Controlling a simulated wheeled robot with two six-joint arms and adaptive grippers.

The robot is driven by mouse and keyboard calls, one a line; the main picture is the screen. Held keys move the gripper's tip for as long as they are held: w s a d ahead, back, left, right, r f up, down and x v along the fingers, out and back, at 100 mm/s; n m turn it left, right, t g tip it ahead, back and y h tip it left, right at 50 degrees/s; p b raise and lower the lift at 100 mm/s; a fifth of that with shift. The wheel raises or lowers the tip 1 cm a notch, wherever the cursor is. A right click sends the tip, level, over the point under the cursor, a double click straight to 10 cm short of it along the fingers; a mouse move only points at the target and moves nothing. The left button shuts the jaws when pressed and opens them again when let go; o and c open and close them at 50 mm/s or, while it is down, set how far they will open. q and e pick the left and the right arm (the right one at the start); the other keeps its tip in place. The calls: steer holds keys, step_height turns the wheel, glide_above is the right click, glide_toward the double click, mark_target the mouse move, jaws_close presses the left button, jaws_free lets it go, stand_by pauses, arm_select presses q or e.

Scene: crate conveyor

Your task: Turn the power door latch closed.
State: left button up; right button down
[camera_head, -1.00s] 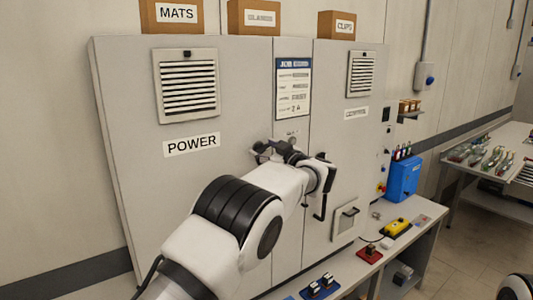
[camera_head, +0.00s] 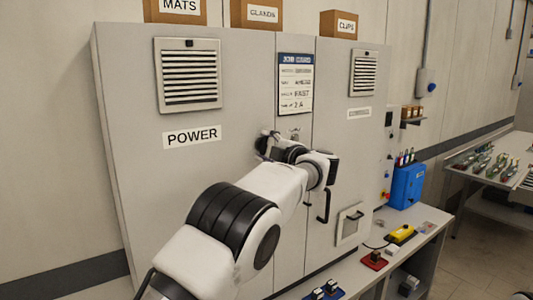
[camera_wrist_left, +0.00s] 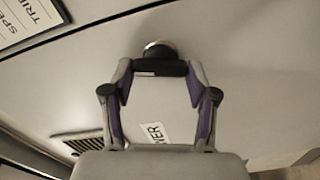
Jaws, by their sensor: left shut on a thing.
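The POWER door (camera_head: 150,190) is the large grey left door of the cabinet, marked by its POWER label (camera_head: 192,136). Its latch (camera_wrist_left: 160,68) shows in the left wrist view as a short black bar on a round metal base. My left gripper (camera_wrist_left: 160,76) has one finger at each end of the bar and is shut on it. In the head view, my left gripper (camera_head: 266,143) is at the door's right edge, and my wrist hides most of the latch. The latch's exact angle is hard to tell there. My right gripper is not in view.
A job card (camera_head: 295,85) hangs above and right of the latch. A black door handle (camera_head: 323,206) stands out right of my wrist. The bench (camera_head: 425,232) below carries a blue bin (camera_head: 406,186), a yellow box (camera_head: 400,234) and a red block (camera_head: 374,260).

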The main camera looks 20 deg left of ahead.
arm_select(q)
steer(key=shift+r+n+b, duration=0.2)
steer(key=shift+n+b, duration=0.6)
steer(key=shift+n, duration=0.8)
steer(key=shift+w, duration=0.1)
steer(key=o, duration=1.1)
steer(key=shift+o, duration=0.3)
steer(key=shift+w+f, duration=0.15)
steer(key=shift+f, duration=0.1)
